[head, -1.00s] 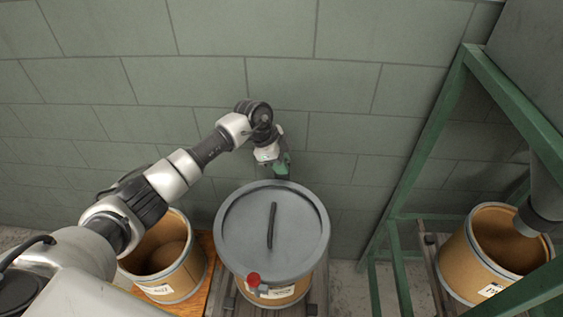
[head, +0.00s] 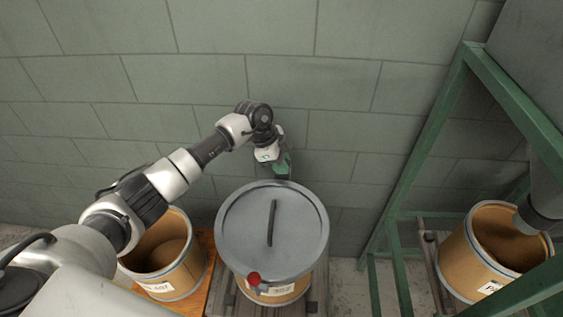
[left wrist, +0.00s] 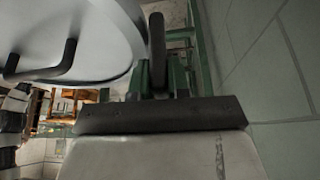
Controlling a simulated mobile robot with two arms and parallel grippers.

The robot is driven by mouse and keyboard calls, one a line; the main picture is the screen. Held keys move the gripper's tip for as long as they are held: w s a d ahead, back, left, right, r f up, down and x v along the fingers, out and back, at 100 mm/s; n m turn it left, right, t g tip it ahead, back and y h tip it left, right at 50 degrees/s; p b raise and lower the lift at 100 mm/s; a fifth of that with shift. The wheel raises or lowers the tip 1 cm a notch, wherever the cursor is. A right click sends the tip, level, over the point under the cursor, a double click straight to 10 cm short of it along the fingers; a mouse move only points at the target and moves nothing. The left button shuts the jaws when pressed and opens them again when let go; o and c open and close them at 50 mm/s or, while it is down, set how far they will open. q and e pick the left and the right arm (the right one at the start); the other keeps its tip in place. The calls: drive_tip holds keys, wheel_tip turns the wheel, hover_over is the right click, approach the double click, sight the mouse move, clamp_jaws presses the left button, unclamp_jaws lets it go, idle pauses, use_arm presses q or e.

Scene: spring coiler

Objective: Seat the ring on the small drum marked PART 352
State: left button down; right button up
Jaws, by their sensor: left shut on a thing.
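The small drum (head: 285,299) stands in the middle of the head view, with a label that seems to read 352. A grey lid (head: 245,225) with a dark bar handle covers its top. The grey ring (head: 326,232) runs around the lid's rim, with a red-knobbed latch (head: 254,279) at the front. I cannot tell how fully it sits. My left gripper (head: 283,172) is at the ring's far side, shut on it. In the left wrist view a dark curved edge (left wrist: 157,38) stands between the green fingers beside the lid (left wrist: 100,30). My right gripper is not in view.
An open drum (head: 192,285) stands close on the left on an orange pallet. Another open drum (head: 455,262) stands at the right under a grey spout, beyond a green frame (head: 428,140). A block wall (head: 340,90) rises close behind my left gripper.

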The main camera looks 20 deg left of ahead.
use_arm(q)
drive_tip(key=shift+c, duration=2.3)
unclamp_jaws()
wheel_tip(320, 180, up, 12)
drive_tip(key=p, duration=1.1)
